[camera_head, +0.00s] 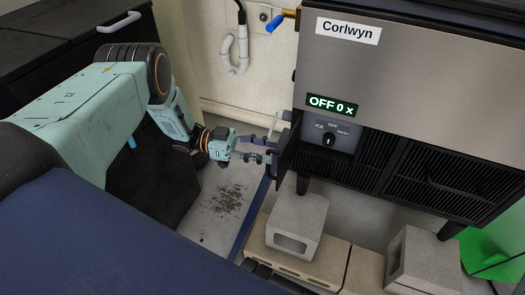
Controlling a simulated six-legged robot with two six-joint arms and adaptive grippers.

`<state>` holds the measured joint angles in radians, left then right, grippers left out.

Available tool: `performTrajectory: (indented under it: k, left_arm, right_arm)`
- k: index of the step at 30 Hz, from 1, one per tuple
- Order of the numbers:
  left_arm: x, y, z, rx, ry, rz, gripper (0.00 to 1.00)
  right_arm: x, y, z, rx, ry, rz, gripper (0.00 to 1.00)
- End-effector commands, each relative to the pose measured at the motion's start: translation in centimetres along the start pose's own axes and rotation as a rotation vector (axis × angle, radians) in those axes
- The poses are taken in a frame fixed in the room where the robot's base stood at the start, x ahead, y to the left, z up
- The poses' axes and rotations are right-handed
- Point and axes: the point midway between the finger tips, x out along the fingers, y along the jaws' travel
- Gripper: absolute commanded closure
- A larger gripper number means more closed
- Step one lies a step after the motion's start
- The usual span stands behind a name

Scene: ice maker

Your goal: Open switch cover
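The ice maker (400,75) is a steel and black unit with a lit "OFF 0 x" display. Its switch panel (345,140) with a black knob (328,140) is exposed below the display. The dark switch cover (289,147) stands swung out at the panel's left side. My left gripper (269,150) is just left of the cover, with its fingers apart and their tips close to the cover's outer edge. I cannot tell whether they touch it. My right gripper is not in view.
Concrete blocks (297,222) stand below the ice maker, with another block (425,258) to the right. A blue-handled valve (275,23) and white pipe (242,45) are on the back wall. A dark cabinet (60,45) is at left. A green object (490,250) is at lower right.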

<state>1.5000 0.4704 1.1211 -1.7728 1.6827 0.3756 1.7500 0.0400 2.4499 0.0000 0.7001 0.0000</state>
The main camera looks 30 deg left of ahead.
Motion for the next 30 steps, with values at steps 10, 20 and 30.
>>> performTrajectory:
  k: [10, 20, 30]
  left_arm:
    - [0.0, -0.1, -0.1, 0.000, 0.002, -0.002, 0.66]
    - [-0.3, 0.0, 0.0, -0.001, 0.002, -0.002, 0.66]
    - [-6.1, 0.1, 0.1, -0.001, 0.001, -0.004, 0.66]
  right_arm:
    - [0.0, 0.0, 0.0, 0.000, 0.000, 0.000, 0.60]
    - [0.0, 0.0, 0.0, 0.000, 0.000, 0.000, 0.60]
    - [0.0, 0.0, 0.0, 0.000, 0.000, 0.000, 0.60]
